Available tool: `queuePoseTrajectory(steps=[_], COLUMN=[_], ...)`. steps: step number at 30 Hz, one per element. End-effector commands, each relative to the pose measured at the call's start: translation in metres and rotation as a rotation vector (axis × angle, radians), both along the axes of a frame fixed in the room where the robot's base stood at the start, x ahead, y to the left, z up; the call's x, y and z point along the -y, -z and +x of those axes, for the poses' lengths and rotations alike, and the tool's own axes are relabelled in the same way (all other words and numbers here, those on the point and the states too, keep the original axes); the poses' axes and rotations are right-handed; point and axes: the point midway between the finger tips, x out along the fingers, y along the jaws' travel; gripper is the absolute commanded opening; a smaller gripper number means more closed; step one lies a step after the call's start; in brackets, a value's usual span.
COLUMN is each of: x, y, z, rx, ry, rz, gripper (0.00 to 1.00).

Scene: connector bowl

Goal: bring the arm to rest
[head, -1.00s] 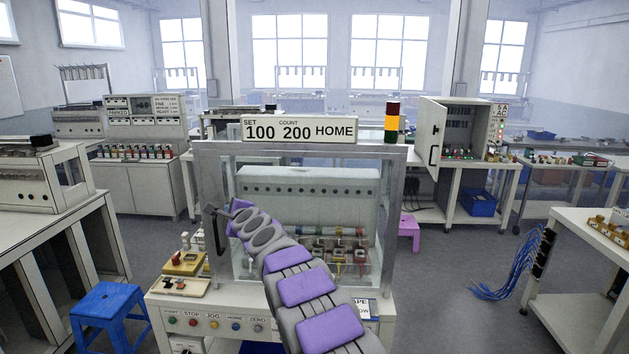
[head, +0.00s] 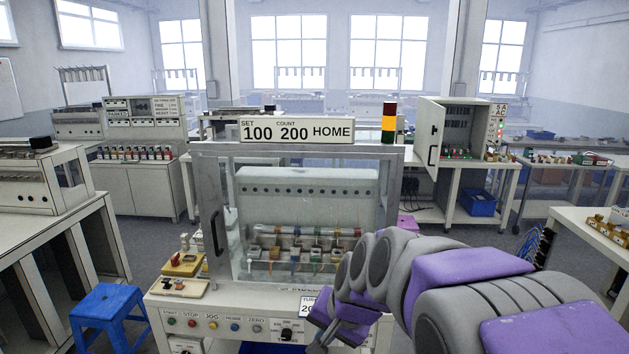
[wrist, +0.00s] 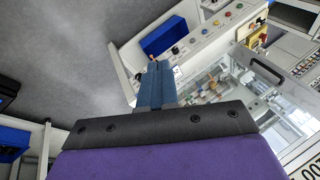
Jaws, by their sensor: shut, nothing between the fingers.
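My arm is purple and grey and fills the lower right of the head view. My gripper (head: 322,343) is at its lower left end, in front of the machine's right front corner, partly cut by the frame's bottom edge. In the wrist view my gripper (wrist: 155,82) shows as a dark blue pair of fingers, shut together with nothing held. The machine (head: 215,160) is a glazed cabinet with a sign (head: 297,130) reading SET 100, COUNT 200, HOME. A row of connectors (head: 305,253) shows behind its glass.
A panel of coloured buttons (head: 220,327) runs along the machine's front. A tray (head: 180,286) lies at its left front corner. A blue stool (head: 108,315) stands at the left. A bench (head: 590,232) with parts stands at the right. Floor (head: 480,235) shows between machine and bench.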

Motion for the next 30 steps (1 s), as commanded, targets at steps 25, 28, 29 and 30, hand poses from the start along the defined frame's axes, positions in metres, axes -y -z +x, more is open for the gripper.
queuePoseTrajectory(steps=[25,28,29,30], x=[0.122,0.122,0.122,0.122], y=[0.068,0.068,0.068,0.068], z=[-0.296,-0.296,-0.296,-0.296], rx=[-0.432,-0.432,-0.432,-0.431], ry=[-0.415,-0.415,-0.415,-0.414], rz=[-0.34,-0.339,-0.339,-0.339], gripper=[0.0,0.0,0.0,0.0])
